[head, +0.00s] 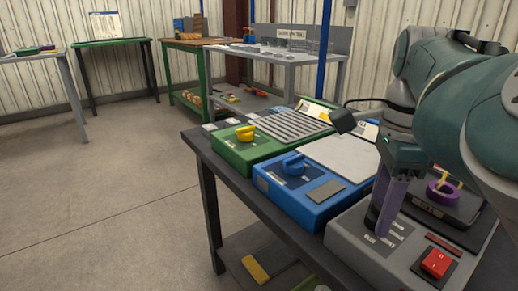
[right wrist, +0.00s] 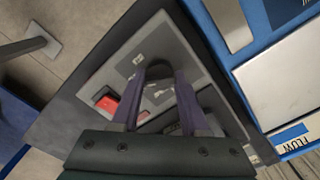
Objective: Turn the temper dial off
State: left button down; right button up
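A grey control box (head: 345,240) stands at the near end of the bench, with a red switch (head: 435,263) on its top. My right gripper (head: 378,228) points down over this box. In the right wrist view a dark round dial (right wrist: 159,71) shows at the tips of its two purple fingers. The fingers stand apart, one on each side of the dial; whether they touch it cannot be told. The head view hides this dial behind the gripper. No label naming the temper dial is readable. My left gripper is not in view.
A blue box (head: 312,190) with a blue dial (head: 294,164) and a green box (head: 240,150) with a yellow dial (head: 245,133) stand beyond along the bench. A purple ring-shaped part (head: 441,194) sits right of the gripper. The floor at left is clear.

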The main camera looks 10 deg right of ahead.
grip_shut()
